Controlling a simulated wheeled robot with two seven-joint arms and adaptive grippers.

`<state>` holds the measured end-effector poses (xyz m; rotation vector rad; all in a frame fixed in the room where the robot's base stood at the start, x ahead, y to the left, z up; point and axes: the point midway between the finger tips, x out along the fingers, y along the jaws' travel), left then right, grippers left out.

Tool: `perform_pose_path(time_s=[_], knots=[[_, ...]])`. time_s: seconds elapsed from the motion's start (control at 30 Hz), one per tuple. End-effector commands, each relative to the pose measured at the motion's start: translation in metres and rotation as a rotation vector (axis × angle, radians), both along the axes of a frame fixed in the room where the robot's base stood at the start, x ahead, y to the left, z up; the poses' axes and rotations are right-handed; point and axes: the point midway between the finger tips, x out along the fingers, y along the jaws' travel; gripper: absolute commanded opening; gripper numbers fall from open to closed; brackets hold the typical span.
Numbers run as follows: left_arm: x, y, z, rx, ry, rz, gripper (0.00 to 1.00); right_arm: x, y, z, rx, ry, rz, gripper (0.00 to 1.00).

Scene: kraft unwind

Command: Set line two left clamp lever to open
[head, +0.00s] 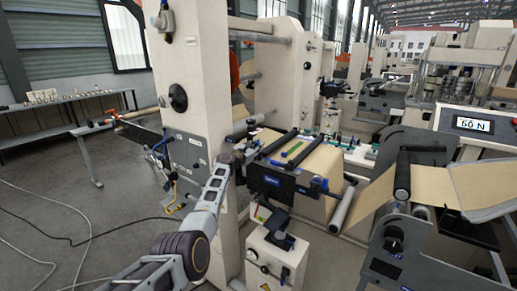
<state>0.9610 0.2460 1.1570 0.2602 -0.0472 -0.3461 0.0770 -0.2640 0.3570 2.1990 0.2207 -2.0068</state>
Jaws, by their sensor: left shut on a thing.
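My left arm comes in from the bottom left, and its left gripper (232,158) is at the left end of the splice table (318,172), beside the tall cream machine column. It is shut on the left clamp lever, which is mostly hidden behind the fingers, so its exact angle cannot be told. Two black clamp bars (277,145) lie across the table over brown kraft paper. A blue-ended lever (319,185) shows at the right bar's near end. My right gripper is not in view.
The cream machine column (178,90) rises close to the left of my gripper. A cream control box (275,260) stands below the table front. A display reading 50 N (472,125) is at the right. Cables lie on the open floor at left.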

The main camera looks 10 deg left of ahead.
Motion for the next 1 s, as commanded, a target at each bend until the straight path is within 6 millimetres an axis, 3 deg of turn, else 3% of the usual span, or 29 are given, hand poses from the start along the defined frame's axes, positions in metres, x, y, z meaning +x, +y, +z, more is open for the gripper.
perform_pose_path(time_s=[0.77, 0.8, 0.83, 1.0], knots=[[0.0021, 0.0053, -0.003, -0.104, 0.043, -0.002, 0.0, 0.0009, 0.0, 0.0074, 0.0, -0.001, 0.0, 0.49], [0.0022, 0.0053, -0.0029, -0.103, 0.042, -0.002, 0.22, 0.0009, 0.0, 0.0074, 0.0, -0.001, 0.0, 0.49], [0.0022, 0.0054, -0.0028, -0.103, 0.042, -0.002, 0.26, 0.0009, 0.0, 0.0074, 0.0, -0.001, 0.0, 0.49], [0.0024, 0.0057, -0.0011, -0.099, 0.04, -0.001, 0.27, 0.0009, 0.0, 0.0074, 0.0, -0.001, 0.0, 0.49]])
